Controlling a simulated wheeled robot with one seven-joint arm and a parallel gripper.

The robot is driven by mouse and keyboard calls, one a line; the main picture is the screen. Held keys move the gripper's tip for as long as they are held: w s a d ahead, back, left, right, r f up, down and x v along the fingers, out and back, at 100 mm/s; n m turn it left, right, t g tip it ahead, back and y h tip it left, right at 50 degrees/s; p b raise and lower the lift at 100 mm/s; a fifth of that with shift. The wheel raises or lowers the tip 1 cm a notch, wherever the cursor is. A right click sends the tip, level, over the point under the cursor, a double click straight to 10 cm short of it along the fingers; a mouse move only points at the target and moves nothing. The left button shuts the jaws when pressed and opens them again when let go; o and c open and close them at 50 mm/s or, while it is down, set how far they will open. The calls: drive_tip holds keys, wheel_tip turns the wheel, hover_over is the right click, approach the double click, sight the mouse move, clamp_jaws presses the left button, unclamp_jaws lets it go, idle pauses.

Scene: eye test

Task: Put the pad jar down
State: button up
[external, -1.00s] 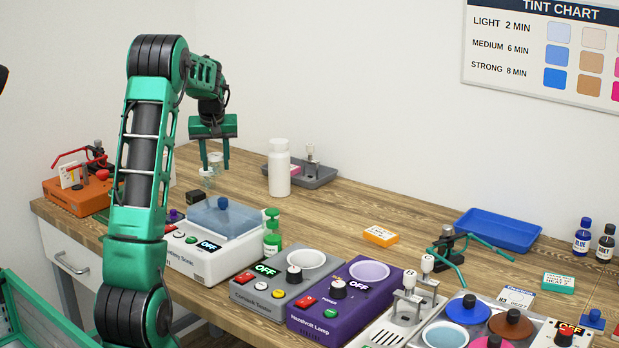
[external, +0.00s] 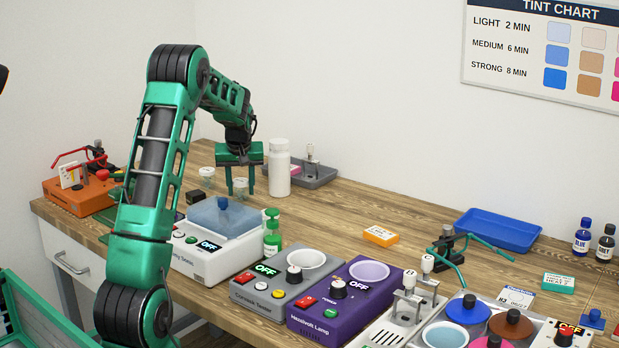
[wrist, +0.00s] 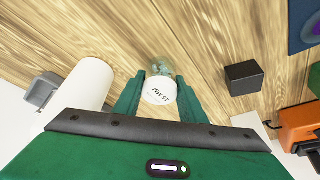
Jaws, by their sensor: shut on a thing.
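A small clear jar with a white lid (external: 241,188) is between the two fingers of my gripper (external: 241,182). I take it for the pad jar. In the wrist view my gripper (wrist: 160,95) is shut on this jar (wrist: 160,91), its lid facing the camera with small dark print that I cannot read surely. The jar looks upright, low over the wooden bench (external: 345,215); I cannot tell whether its base touches the wood. A second, similar small jar (external: 207,174) stands on the bench to the left of my gripper.
A white bottle (external: 279,168) stands close to the right of my gripper, before a grey tray (external: 322,179). A small black block (external: 194,197) and a white device with a blue cover (external: 222,214) are in front. An orange device (external: 70,197) is at left.

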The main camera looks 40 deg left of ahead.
drive_tip(key=o, duration=1.1)
drive_tip(key=shift+c, duration=0.2)
drive_tip(key=v, duration=1.2)
